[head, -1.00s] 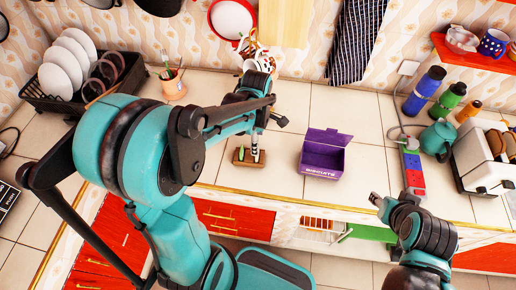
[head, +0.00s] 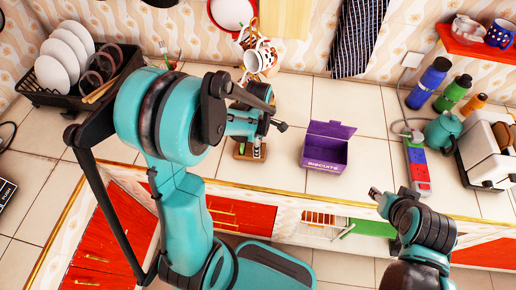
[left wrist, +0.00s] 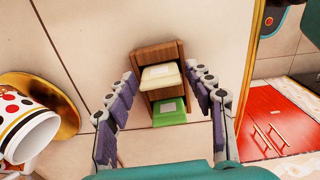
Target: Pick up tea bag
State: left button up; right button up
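A small wooden tea-bag holder (left wrist: 155,53) stands on the tiled counter. In the left wrist view it holds a cream tea bag (left wrist: 160,76) and, nearer the camera, a green tea bag (left wrist: 170,113). My left gripper (left wrist: 163,78) is open, its fingers on either side of the holder, with nothing between the pads held. In the head view the holder (head: 241,152) is partly hidden by my left wrist, and the left fingers are hidden too. My right gripper (head: 376,194) is away in front of the counter; its finger opening is too small to tell.
An open purple biscuit box (head: 325,150) stands right of the holder. Patterned cups (head: 262,58) hang behind my left wrist; one cup (left wrist: 32,125) shows close at left in the wrist view. A dish rack (head: 85,85) is at left, a toaster (head: 485,150) at right.

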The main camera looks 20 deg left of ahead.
pick_arm(q)
jog(key=c, duration=0.4)
jog(key=shift+o, duration=0.2)
